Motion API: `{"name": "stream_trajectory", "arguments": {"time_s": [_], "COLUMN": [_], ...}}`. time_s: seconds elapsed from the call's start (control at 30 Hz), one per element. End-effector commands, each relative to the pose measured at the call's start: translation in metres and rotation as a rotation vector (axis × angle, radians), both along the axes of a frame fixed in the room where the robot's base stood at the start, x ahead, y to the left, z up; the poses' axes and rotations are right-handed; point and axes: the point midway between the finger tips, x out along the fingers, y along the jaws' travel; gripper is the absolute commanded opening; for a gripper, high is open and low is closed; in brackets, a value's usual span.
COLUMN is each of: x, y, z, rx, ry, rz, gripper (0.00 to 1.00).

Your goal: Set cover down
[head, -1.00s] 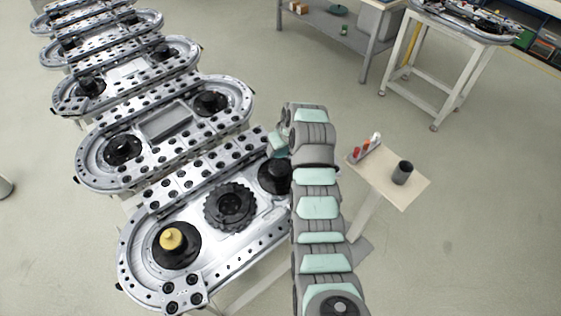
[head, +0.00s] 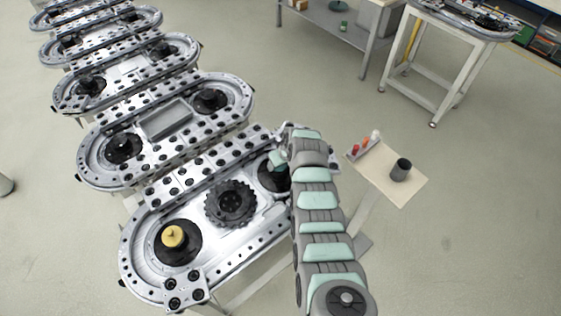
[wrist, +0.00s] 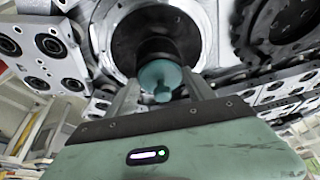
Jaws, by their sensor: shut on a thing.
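The ring track (head: 270,235) is a silver oval plate with black round hubs. My gripper (wrist: 162,88) is at the right end of the nearest track section, over a black hub (head: 272,178). In the wrist view it is shut on a small teal round piece, which I take to be the cover (wrist: 160,76). The cover lies in front of a black cylindrical hub (wrist: 140,38). Whether the cover touches the hub I cannot tell. In the head view my arm and gripper hide most of the cover.
A black toothed gear (head: 231,203) sits mid-track, left of my gripper. A brass knob (head: 173,236) stands on the left hub. A small side table (head: 405,190) with a dark cup (head: 401,169) and small bottles stands right of my arm. More track sections stretch away behind.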

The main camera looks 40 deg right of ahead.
Motion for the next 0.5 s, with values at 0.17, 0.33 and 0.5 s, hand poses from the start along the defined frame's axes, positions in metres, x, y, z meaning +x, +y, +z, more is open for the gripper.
{"name": "stream_trajectory", "arguments": {"time_s": [0.17,0.33,0.5], "x": [0.0003,0.0003,0.0002], "y": [0.0004,0.0005,0.0005], "z": [-0.0025,-0.0031,-0.0030], "rx": [0.000,0.001,0.001], "ry": [0.000,0.000,0.001], "rz": [0.000,0.001,0.000], "gripper": [0.22,0.70,0.84]}}
